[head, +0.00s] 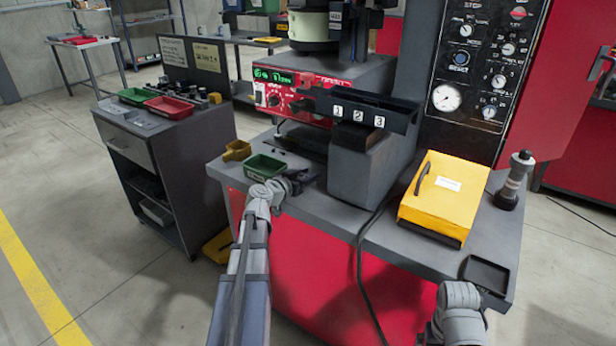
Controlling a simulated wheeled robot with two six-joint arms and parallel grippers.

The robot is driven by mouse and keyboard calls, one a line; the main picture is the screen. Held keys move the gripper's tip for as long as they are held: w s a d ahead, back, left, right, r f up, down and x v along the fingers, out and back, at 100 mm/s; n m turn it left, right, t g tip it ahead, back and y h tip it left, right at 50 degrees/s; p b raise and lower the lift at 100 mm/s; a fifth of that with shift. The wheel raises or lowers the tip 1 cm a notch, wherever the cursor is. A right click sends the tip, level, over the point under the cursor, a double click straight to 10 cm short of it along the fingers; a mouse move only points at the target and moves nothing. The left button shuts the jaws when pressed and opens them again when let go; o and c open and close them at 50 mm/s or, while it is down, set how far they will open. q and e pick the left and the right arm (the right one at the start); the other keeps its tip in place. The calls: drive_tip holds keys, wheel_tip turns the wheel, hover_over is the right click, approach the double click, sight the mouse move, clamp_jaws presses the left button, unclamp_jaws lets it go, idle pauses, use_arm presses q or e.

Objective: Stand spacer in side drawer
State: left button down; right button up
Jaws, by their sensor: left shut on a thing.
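My left gripper (302,180) is over the front left of the machine table, just right of a green tray (265,168). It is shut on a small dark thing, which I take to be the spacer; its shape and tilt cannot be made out. The side drawer (129,145) is the grey front at the top of the dark cabinet at left. It looks closed, and my left gripper is well to its right. My right arm shows at the bottom right, but its gripper fingers are not visible.
A yellow bin (237,150) stands behind the green tray. A grey block (366,172) and a yellow box (444,198) stand farther right. A black tray (487,274) lies at the right corner. Green and red trays (168,107) sit on the cabinet. A gap separates cabinet and table.

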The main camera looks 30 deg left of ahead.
use_arm(q)
drive_tip(key=shift+c, duration=2.1)
unclamp_jaws()
drive_tip(key=shift+f, duration=0.1)
use_arm(e)
drive_tip(key=shift+f, duration=0.1)
use_arm(q)
drive_tip(key=shift+r+p, duration=0.3)
use_arm(e)
drive_tip(key=shift+r, duration=0.3)
use_arm(q)
drive_tip(key=p+v, duration=0.2)
drive_tip(key=v, duration=1)
use_arm(e)
wheel_tip(320, 180, up, 2)
drive_tip(key=shift+r, duration=0.1)
drive_tip(key=shift+c, duration=0.2)
